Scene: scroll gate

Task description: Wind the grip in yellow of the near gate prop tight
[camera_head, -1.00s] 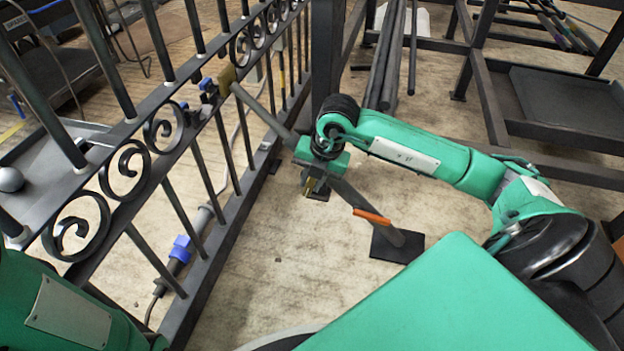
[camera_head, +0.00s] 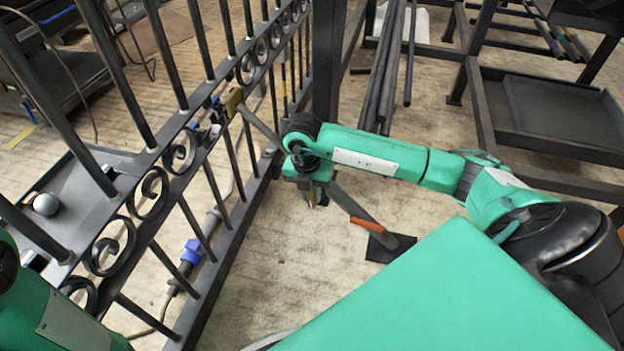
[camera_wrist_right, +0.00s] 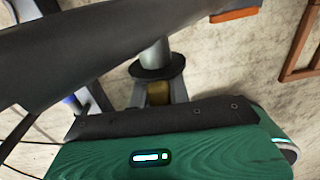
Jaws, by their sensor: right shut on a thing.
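The gate prop is a grey tube (camera_head: 356,208) slanting from the black gate (camera_head: 222,228) down to a dark floor plate (camera_head: 390,249). An orange lever (camera_head: 366,224) sits on its lower part. A brass-yellow bracket (camera_head: 234,101) shows at its upper end on the gate. My right gripper (camera_head: 313,196) is at the middle of the prop, pointing down. In the right wrist view, the yellow grip (camera_wrist_right: 158,93) lies between its fingers, below a dark round collar, and the gripper is shut on it. The fingers partly hide it. My left gripper is out of view; only its arm shows at lower left.
The gate with scrolls runs along the left. Blue-ended hardware (camera_head: 191,252) lies beyond its lower bars. A grey tray with a ball (camera_head: 46,204) is behind it. Dark racks with long pipes (camera_head: 385,80) stand at the back right. The floor around the plate is clear.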

